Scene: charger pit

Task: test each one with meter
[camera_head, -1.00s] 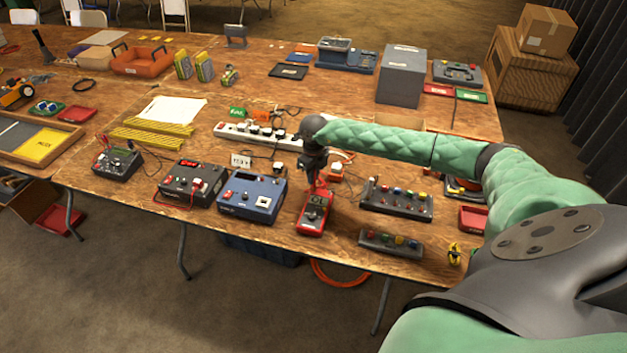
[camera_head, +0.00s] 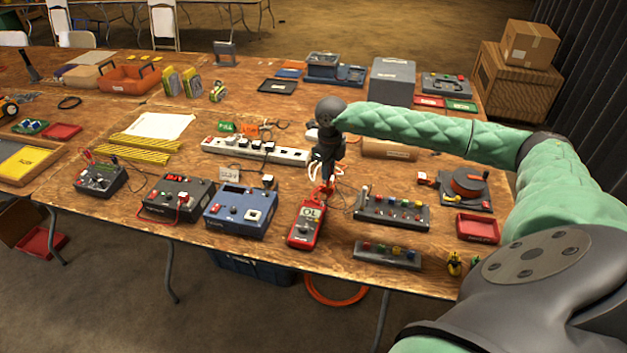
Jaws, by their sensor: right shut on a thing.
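The red meter (camera_head: 306,226) lies face up near the front edge of the table, and its pale screen seems to read "OL". My right gripper (camera_head: 327,186) points down just behind the meter. It is shut on a small red thing, probably a test probe; the fingers and blur hide most of it. A white power strip (camera_head: 278,153) lies left of the gripper, with several dark adapters in it. A blue tester box (camera_head: 240,210) and a black box (camera_head: 178,199) with a red lead stand left of the meter. My left gripper is out of view.
A grey panel with coloured posts (camera_head: 392,212) and a smaller strip (camera_head: 387,254) lie right of the meter. A red tray (camera_head: 478,228) and a dark unit with an orange reel (camera_head: 466,188) lie further right. A tall grey box (camera_head: 392,81) stands behind my arm.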

